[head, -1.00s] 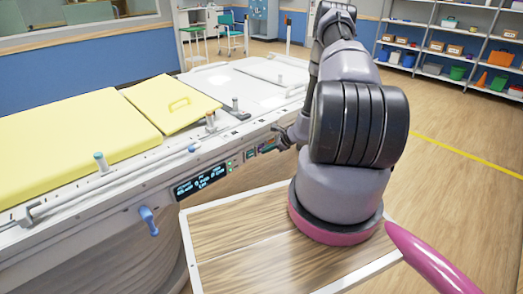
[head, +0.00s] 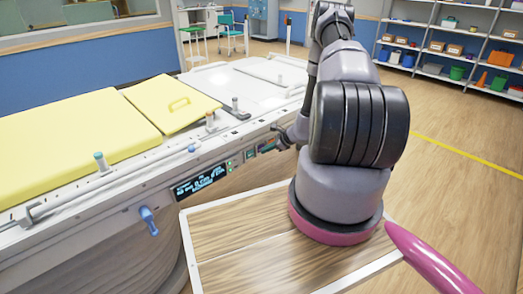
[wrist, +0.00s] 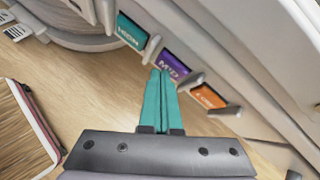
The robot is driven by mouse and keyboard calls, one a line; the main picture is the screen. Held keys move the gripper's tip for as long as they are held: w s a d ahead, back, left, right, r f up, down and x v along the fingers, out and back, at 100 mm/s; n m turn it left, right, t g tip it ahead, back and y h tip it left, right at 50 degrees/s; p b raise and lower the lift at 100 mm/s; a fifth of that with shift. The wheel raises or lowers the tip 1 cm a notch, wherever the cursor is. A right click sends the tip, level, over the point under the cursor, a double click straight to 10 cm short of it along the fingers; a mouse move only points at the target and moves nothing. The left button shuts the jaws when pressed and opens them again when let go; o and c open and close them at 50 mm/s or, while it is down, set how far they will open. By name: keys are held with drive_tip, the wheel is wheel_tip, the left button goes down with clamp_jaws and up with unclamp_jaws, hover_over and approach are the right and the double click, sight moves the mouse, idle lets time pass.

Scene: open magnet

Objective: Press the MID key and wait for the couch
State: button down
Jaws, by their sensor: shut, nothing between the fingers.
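The purple MID key (wrist: 172,64) sits on the side rail between the teal HIGH key (wrist: 131,32) and the orange LOW key (wrist: 208,96). My gripper (wrist: 161,72) is shut and empty, its teal fingertips at the lower left edge of the MID key. I cannot tell whether they press it. In the head view my gripper (head: 270,147) is small at the rail and partly covers the keys. The couch (head: 50,127) has yellow pads on top. A lit display (head: 201,183) is on its side; its text is too small to read.
Small guards stand out beside the keys. Several pegs stand along the couch edge. A wood-topped, white-edged platform (head: 235,250) lies under my arm. Open floor (head: 455,190) is on the right, with shelves behind.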

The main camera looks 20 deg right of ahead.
drive_tip(key=shift+s+d, duration=0.2)
drive_tip(key=shift+s, duration=0.35)
drive_tip(key=shift+s+d, duration=0.3)
drive_tip(key=shift+s, duration=0.5)
drive_tip(key=shift+s+d, duration=0.25)
drive_tip(key=shift+s, duration=0.55)
drive_tip(key=shift+s+d, duration=0.3)
drive_tip(key=shift+s, duration=0.5)
drive_tip(key=s, duration=0.2)
drive_tip(key=s+d, duration=0.2)
drive_tip(key=s, duration=0.1)
drive_tip(key=shift+s, duration=0.3)
idle(2.2)
